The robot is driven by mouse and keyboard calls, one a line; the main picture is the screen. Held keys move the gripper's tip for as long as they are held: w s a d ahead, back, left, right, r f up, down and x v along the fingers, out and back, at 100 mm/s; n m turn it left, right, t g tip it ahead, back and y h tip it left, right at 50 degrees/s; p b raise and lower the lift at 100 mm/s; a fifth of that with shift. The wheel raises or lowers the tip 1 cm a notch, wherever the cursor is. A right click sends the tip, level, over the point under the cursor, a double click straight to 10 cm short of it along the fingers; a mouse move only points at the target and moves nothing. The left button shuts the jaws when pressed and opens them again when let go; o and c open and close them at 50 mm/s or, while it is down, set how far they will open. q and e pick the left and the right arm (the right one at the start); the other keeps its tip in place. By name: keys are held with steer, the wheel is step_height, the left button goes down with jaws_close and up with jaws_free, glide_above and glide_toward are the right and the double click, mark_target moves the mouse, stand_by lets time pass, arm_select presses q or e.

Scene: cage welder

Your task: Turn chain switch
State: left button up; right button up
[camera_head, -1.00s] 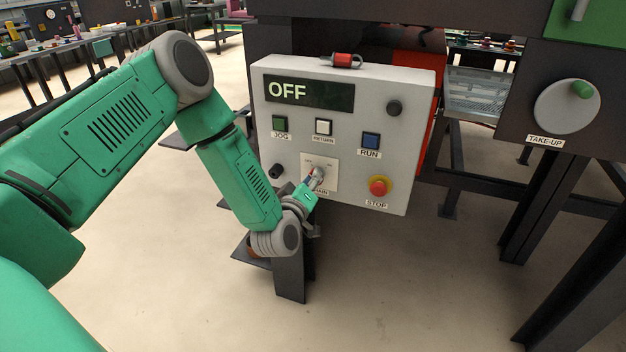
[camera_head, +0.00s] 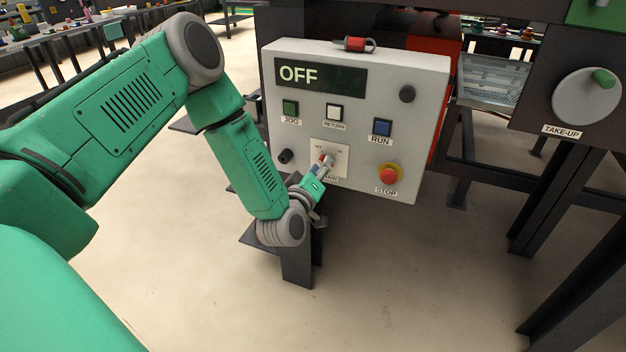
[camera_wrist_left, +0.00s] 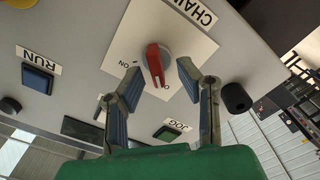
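The chain switch (camera_wrist_left: 155,62) is a round grey knob with a red handle on a white plate (camera_wrist_left: 195,45). In the left wrist view, which is upside down, the red handle points down the picture, near the partly hidden second mark. The ON mark is to its left. My left gripper (camera_wrist_left: 160,79) is open, one finger on each side of the knob, with a gap visible around the red handle. In the head view, my left gripper (camera_head: 321,176) reaches the switch from below and partly covers it. My right gripper is not in view.
The grey control box (camera_head: 430,110) has a display (camera_head: 320,75) reading OFF. JOG (camera_head: 290,107), RETURN (camera_head: 334,111) and RUN (camera_head: 382,127) buttons sit above the switch. A red STOP button (camera_head: 389,173) is to its right and a black knob (camera_head: 286,156) to its left.

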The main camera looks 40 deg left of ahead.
arm_select(q)
steer(key=v, duration=1.1)
steer(key=shift+f, duration=0.2)
steer(key=shift+w+a, duration=0.1)
